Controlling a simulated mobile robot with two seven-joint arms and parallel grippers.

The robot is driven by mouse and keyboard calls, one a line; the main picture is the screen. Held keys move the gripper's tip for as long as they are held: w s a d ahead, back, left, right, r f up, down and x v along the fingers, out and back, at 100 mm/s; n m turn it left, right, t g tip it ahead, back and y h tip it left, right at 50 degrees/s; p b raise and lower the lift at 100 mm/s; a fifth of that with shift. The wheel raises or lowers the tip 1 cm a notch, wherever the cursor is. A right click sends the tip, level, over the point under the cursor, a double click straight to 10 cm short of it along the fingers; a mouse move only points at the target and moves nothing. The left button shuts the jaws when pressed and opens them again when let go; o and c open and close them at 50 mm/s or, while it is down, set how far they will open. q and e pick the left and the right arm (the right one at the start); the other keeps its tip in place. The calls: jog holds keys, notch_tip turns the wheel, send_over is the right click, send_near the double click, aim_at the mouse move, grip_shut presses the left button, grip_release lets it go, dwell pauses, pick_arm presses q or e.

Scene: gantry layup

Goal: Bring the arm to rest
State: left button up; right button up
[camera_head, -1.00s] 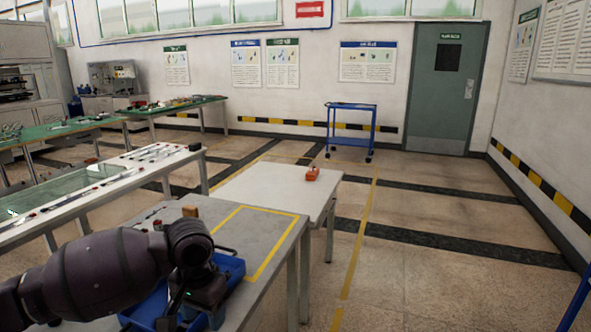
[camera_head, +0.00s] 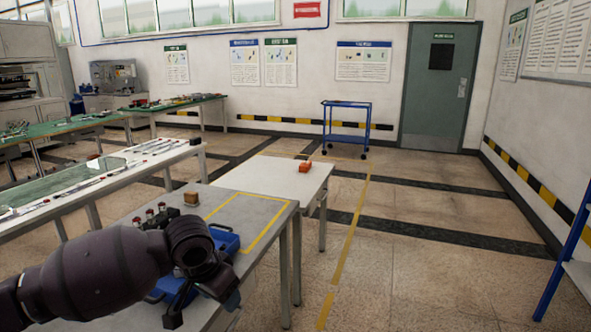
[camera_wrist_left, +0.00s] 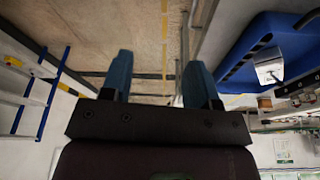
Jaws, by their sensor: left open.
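My left arm comes in from the lower left of the head view. My left gripper (camera_head: 203,306) hangs in front of the near grey table (camera_head: 255,204), partly covering a blue tray (camera_head: 226,240). In the left wrist view the gripper's two blue-tipped fingers (camera_wrist_left: 158,78) stand apart with nothing between them. A blue object (camera_wrist_left: 262,45) with a pale metal piece lies to the right of the fingers. My right gripper is not in view.
A wooden block (camera_head: 191,198) and dark parts with red tops (camera_head: 155,214) stand on the near table. A white table (camera_head: 270,177) behind carries an orange item (camera_head: 305,167). A blue cart (camera_head: 346,126) stands by the wall. Floor on the right is clear up to a blue-framed rack (camera_head: 566,255).

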pick_arm(q)
jog(key=w+d+r+m+t+h, duration=0.3)
jog(key=d+r+m+t+h, duration=0.1)
jog(key=d+t+h, duration=0.25)
jog(key=s+a+f+n+t+y, duration=0.55)
jog(key=s+a+f, duration=0.65)
jog(key=s+f, duration=0.25)
jog(key=s+a+f+n+g+y, duration=0.1)
jog(key=s+a+f+n+g, duration=0.1)
jog(key=s+f, duration=0.4)
jog(key=s+a+f+n+g+y, duration=0.1)
jog(key=s+a+f, duration=0.3)
jog(key=s+f, duration=0.3)
jog(key=s, duration=0.5)
jog(key=shift+a+n+g+y, duration=0.35)
jog(key=shift+g+y, duration=0.05)
jog(key=shift+s+f, duration=0.1)
